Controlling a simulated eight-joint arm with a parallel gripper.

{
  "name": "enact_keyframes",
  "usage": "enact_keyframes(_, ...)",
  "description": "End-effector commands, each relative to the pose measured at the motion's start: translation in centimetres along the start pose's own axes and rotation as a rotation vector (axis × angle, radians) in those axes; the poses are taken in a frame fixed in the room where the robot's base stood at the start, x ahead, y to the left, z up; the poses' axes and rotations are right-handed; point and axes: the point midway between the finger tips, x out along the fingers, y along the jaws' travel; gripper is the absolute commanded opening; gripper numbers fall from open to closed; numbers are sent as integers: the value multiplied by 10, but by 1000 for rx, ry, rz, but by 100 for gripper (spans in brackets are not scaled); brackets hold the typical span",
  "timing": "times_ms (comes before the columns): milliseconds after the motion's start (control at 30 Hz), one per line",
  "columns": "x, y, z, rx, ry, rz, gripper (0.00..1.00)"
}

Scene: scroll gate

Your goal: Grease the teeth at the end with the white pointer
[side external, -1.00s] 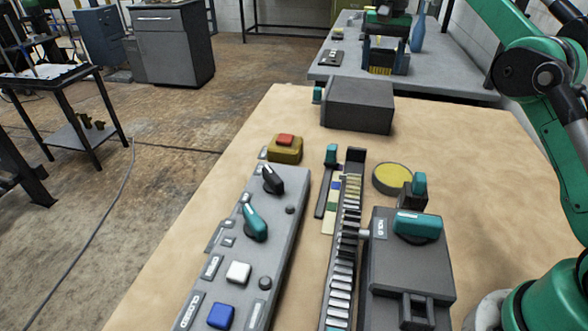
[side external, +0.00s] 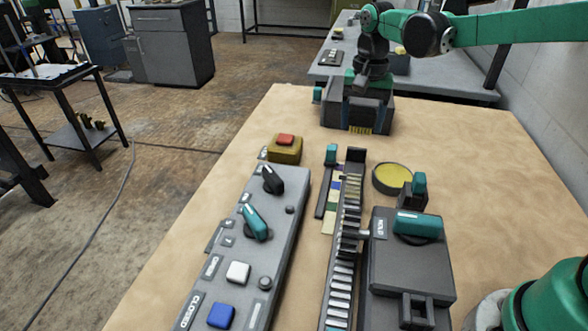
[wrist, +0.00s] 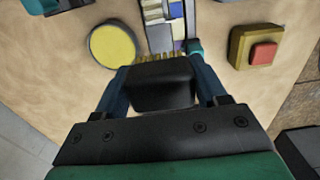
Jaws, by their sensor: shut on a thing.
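My gripper (wrist: 162,86) is shut on a black brush block (wrist: 163,84) with short yellow bristles (wrist: 160,57). In the side view my gripper (side external: 362,98) hangs at the far end of the table, with the bristles (side external: 360,130) pointing down. They are beyond the toothed rack (side external: 340,265) and appear apart from it. The rack's far teeth also show in the wrist view (wrist: 158,12). A small pale peg (side external: 364,234) juts from the dark housing (side external: 410,265) toward the rack; I cannot tell whether it is the white pointer. A round tin of yellow grease (side external: 393,178) stands right of the rack.
A grey control panel (side external: 262,222) with a teal lever (side external: 256,224), a black knob (side external: 272,180) and buttons lies left of the rack. A red button on a yellow box (side external: 285,150) stands behind it. A dark box (side external: 380,115) is behind the brush. Tabletop at the right is clear.

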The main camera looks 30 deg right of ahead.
Motion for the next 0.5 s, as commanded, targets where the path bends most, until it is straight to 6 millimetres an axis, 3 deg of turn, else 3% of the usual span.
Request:
enact_keyframes(133,8,3,12,-1,0,0,23)
enact_keyframes(500,32,3,12,0,0,0,23)
